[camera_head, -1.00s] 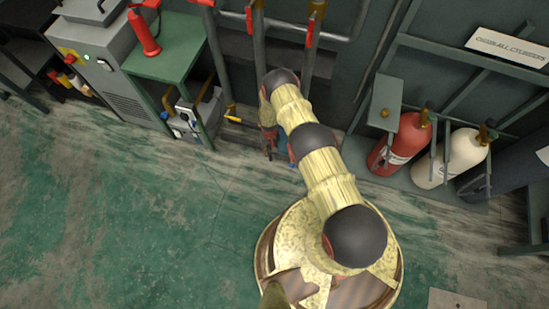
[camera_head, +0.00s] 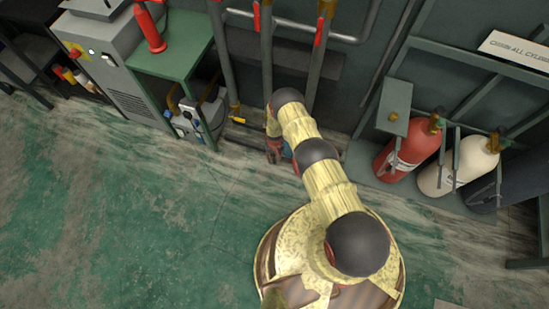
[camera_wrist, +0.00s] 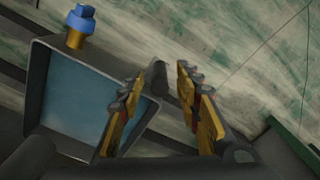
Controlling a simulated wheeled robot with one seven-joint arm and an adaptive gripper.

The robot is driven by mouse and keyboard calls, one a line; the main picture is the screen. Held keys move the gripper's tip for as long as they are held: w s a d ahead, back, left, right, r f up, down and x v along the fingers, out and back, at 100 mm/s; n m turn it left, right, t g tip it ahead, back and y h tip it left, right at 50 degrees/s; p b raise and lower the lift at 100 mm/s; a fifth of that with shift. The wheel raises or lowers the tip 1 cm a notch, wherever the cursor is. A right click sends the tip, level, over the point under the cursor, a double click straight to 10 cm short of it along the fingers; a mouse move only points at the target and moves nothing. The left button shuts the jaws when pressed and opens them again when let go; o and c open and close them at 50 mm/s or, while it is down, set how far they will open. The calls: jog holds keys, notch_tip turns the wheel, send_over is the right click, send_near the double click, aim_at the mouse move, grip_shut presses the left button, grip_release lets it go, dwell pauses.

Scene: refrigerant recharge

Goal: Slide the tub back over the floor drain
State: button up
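The tub (camera_wrist: 42,95) is a grey, square-rimmed container with a flat bluish inside, at the left of the wrist view. My gripper (camera_wrist: 162,105) has its two yellow-and-black fingers apart, with a clear gap between them. The left finger overlaps the tub's right side in the picture; the right finger is over the floor side. A dark rounded piece shows between the fingers; I cannot tell whether it belongs to the tub. In the head view my gripper (camera_head: 273,148) is low by the wall pipes, and my arm hides most of the tub there. I cannot make out the floor drain.
A blue-capped brass fitting (camera_wrist: 80,25) is at the tub's upper corner. A grey device (camera_head: 198,115) stands under the green table (camera_head: 178,58) on the left. Red (camera_head: 408,148) and white (camera_head: 458,165) cylinders stand in a rack on the right. Open green floor lies at lower left.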

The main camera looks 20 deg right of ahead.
jog(key=shift+c, duration=1.2)
grip_shut()
